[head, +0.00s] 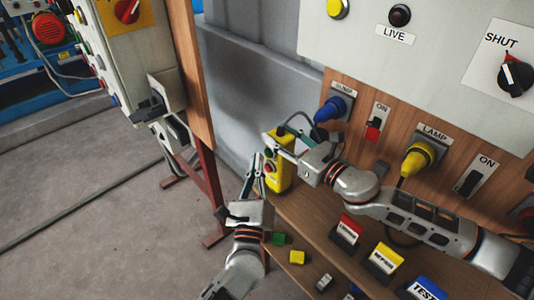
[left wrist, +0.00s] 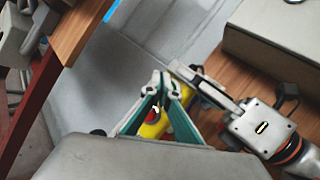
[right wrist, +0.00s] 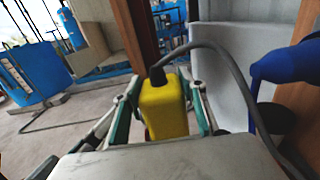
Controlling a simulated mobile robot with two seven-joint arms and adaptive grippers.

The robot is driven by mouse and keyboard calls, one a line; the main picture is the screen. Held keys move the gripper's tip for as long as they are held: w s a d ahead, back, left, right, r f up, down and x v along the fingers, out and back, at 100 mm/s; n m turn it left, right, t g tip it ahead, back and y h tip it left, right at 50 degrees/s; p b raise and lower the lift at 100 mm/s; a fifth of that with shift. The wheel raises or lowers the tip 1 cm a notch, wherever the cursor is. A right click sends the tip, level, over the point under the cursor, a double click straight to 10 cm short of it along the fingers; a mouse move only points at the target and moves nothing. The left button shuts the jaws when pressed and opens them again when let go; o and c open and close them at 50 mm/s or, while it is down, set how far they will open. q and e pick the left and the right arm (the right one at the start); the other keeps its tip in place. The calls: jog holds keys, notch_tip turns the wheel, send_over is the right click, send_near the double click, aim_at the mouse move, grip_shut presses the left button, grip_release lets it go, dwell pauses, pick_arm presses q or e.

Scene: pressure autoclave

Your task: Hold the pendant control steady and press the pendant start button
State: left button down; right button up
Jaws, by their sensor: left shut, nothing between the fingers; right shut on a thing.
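The yellow pendant control (head: 282,176) hangs upright at the left end of the wooden bench, with a dark cable at its top. My right gripper (head: 279,143) is shut around its upper part; the right wrist view shows the yellow body (right wrist: 166,108) between the fingers. My left gripper (head: 257,162) is shut and empty, its fingertips close to the pendant's button face. A red button (head: 268,166) shows there. The start button cannot be made out clearly beside the fingers. In the left wrist view, the closed fingers (left wrist: 163,80) partly cover the pendant (left wrist: 152,128); contact cannot be told.
A panel with a blue plug (head: 335,107), yellow lamp plug (head: 417,159) and switches stands behind my right arm. Red, yellow and blue labelled blocks (head: 385,258) and small coloured pieces (head: 297,257) are on the bench. A wooden post (head: 190,70) stands left; open floor lies beyond.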

pick_arm(q)
jog(key=shift+w+d, duration=0.15)
dwell(0.8)
jog(key=shift+w+d, duration=0.15)
jog(key=shift+d, duration=0.05)
jog(key=shift+w+d, duration=0.35)
jog(key=shift+w, duration=0.05)
dwell(0.9)
jog(key=shift+s, duration=0.1)
jog(key=shift+s+a, duration=0.6)
jog(key=shift+a, duration=0.05)
jog(key=s+a, duration=0.3)
jog(key=shift+s+a, duration=0.3)
dwell(0.4)
dwell(0.5)
